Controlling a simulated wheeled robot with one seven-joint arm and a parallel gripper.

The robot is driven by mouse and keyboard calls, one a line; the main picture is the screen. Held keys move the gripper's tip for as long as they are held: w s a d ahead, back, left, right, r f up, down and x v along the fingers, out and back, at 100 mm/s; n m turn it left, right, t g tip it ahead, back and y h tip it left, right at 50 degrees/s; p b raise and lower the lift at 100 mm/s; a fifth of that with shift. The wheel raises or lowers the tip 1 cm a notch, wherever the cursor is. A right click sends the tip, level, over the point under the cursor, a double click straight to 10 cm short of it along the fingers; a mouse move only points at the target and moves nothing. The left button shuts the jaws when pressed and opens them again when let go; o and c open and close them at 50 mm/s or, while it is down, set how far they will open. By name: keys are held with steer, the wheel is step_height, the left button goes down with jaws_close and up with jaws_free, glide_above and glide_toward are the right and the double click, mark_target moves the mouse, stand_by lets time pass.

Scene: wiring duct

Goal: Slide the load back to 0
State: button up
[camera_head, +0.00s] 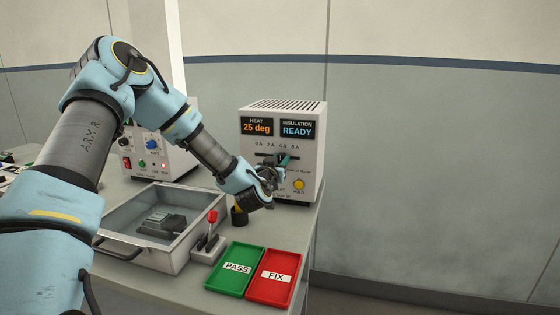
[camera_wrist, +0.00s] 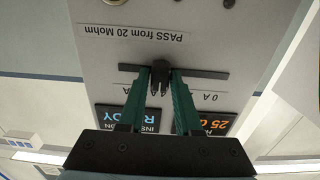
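The load slider's knob (camera_wrist: 161,74) is a small black piece in a dark horizontal slot on the tester's front, shown upside down in the wrist view. The knob stands near the slot's middle, left of the "0 A" mark (camera_wrist: 210,97) there. The fingers hide the marks beside it. My gripper (camera_wrist: 160,78) has its two green fingers on either side of the knob, and they appear to touch it. In the head view, my gripper (camera_head: 281,161) reaches the slot (camera_head: 263,155) below the 0 A to 6 A scale (camera_head: 276,144), and hides the knob.
The tester (camera_head: 310,125) reads 25 deg and READY, with a yellow button (camera_head: 299,184) below the slot. A grey bin (camera_head: 180,262) holds a dark part (camera_head: 162,222).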

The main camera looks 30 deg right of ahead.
jaws_close()
stand_by(1.0)
